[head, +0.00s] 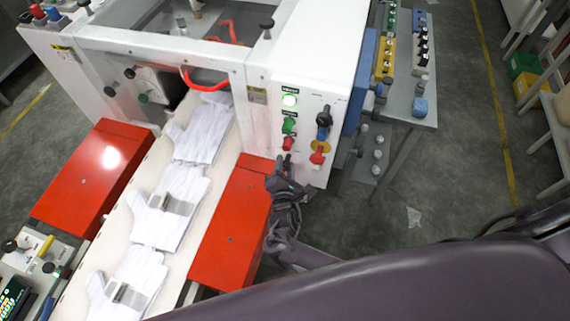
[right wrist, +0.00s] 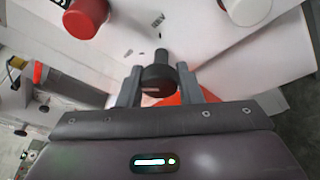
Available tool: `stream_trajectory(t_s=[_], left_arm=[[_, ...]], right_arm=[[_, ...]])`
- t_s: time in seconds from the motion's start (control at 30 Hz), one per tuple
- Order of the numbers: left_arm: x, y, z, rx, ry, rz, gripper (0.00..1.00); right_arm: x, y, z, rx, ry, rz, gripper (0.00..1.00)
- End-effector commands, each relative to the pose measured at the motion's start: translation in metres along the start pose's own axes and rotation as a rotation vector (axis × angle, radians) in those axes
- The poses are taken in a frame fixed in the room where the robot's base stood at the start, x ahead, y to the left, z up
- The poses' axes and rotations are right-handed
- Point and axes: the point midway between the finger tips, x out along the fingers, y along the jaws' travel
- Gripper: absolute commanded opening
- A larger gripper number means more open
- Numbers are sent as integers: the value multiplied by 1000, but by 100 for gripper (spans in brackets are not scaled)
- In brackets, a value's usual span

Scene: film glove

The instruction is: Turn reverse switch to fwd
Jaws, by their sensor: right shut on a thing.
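The black reverse switch knob (right wrist: 158,77) sits on the white control panel (head: 308,88), low down below the red button. My right gripper (head: 283,163) is at the panel's lower left, with its fingers shut on the knob. In the right wrist view my right gripper (right wrist: 160,80) has one finger on each side of the knob, and a short dark stem sticks out beyond it. A small "REV" label shows on the panel near the knob; the FWD label is not readable. In the head view the gripper mostly hides the switch. My left gripper is not in view.
A red emergency stop (head: 317,157) is to the right. A red cover (head: 230,238) lies left of my gripper, beside the belt with white gloves (head: 180,195).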

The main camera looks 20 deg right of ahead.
Motion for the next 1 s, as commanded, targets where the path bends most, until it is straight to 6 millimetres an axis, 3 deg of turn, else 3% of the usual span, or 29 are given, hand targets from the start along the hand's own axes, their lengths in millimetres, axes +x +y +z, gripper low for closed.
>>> stream_trajectory(t_s=[0.37,0.4,0.53,0.83,1.0], left_arm=[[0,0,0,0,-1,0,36],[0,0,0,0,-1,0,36],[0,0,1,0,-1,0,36],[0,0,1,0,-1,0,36],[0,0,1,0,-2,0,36]], right_arm=[[0,0,-1,-5,2,0,9],[0,0,-1,-5,2,0,37],[0,0,0,-4,1,0,54],[-2,0,0,-4,1,0,54],[-23,-1,-1,-4,4,-1,54]])
